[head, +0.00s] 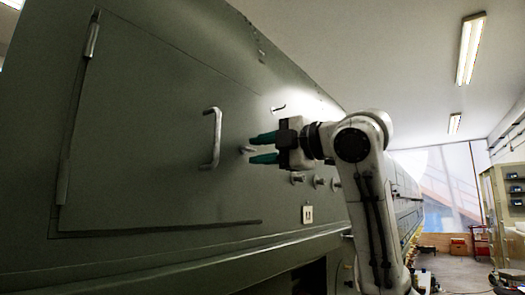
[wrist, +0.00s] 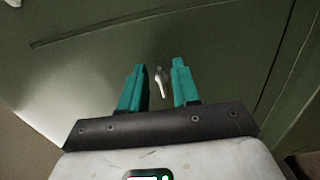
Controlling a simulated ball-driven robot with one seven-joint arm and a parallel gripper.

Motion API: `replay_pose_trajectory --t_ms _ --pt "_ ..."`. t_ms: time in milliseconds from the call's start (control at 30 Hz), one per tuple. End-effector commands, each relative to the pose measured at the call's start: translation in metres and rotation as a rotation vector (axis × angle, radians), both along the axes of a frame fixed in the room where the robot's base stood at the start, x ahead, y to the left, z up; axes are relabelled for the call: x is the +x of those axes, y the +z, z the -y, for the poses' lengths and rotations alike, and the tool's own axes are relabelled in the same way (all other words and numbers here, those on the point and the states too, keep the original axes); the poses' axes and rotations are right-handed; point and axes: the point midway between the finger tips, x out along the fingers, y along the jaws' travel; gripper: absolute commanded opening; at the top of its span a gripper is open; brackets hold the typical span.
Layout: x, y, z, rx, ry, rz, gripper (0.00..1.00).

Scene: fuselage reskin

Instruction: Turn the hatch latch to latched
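The green hatch (head: 140,130) is set in the green fuselage side and looks closed. It has a pale bar handle (head: 213,138) near its right edge. The small silver latch (head: 247,150) sticks out just right of that handle. My gripper (head: 256,149) points left at the panel, its two teal fingers apart, one above and one below the latch. In the wrist view the latch (wrist: 160,84) shows between the spread fingers of my gripper (wrist: 159,68), with a gap on each side. I cannot tell whether its base touches anything else.
Several round knobs (head: 298,178) sit on the panel below my gripper. A small handle (head: 278,108) is above it. A white socket plate (head: 307,214) is lower down. The fuselage wall runs along the left; open floor (head: 455,268) lies at the right.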

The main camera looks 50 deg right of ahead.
Motion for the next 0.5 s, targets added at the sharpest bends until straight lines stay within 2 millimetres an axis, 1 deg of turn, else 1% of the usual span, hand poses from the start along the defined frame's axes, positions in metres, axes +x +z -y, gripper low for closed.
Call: replay_pose_trajectory --t_ms 133,233,500 --pt "-0.005 0.0 0.0 -0.001 0.0 0.002 0.31" --pt "-0.017 -0.001 0.001 -0.003 -0.002 0.004 0.31" --pt "-0.068 -0.002 0.003 -0.003 -0.003 0.004 0.31"
